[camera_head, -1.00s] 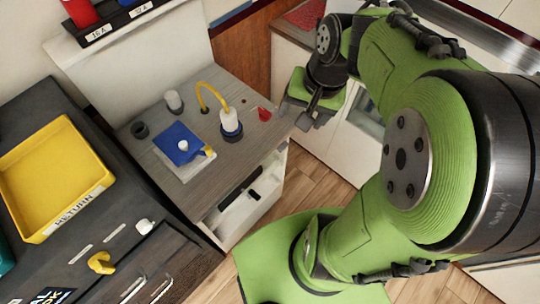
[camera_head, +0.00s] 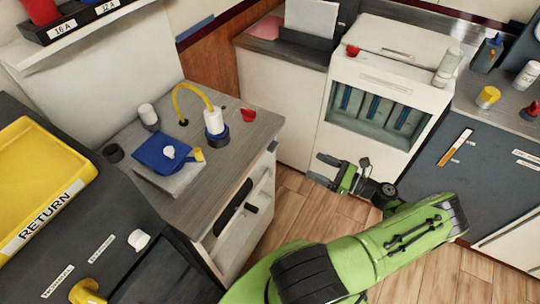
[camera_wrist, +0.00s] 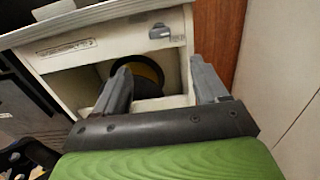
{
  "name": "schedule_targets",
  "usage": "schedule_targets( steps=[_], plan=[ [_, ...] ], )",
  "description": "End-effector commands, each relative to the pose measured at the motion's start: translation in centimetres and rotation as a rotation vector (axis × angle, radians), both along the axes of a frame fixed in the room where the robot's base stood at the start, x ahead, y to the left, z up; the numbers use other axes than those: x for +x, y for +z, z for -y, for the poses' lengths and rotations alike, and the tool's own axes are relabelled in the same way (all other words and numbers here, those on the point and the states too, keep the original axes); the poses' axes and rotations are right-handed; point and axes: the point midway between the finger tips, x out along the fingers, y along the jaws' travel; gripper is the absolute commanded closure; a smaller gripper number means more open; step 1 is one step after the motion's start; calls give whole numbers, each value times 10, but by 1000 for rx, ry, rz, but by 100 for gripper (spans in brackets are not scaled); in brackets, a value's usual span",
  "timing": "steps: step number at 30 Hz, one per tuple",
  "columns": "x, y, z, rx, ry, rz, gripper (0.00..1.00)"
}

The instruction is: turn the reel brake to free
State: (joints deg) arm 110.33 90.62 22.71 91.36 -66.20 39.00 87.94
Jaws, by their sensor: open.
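The small white cabinet (camera_head: 226,236) stands left of centre, its open front facing right. In the wrist view, a round dark reel with a yellow band (camera_wrist: 150,70) sits in its recess, partly hidden by my left finger. A small grey fitting (camera_wrist: 159,32) is on the rail above, to the right of a label strip (camera_wrist: 67,47); I cannot tell for sure whether it is the reel brake. A dark part (camera_head: 251,208) shows at the front in the head view. My gripper (camera_head: 321,170) is open and empty, facing the recess from the right, apart from the cabinet.
On the worktop are a yellow cable (camera_head: 193,88) ending in a white plug (camera_head: 213,121), a blue item (camera_head: 162,147) and a red piece (camera_head: 248,115). A yellow return tray (camera_head: 35,180) is left. Another white cabinet (camera_head: 385,65) stands behind my gripper. Wood floor (camera_head: 310,215) is clear between.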

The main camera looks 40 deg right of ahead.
Motion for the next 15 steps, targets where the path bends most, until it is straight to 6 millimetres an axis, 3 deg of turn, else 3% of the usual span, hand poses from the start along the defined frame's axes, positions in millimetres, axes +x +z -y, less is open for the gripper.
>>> schedule_targets(
  steps=[15],
  plan=[
    [116, 1, -44, -3, 12, -4, 28]
  ],
)
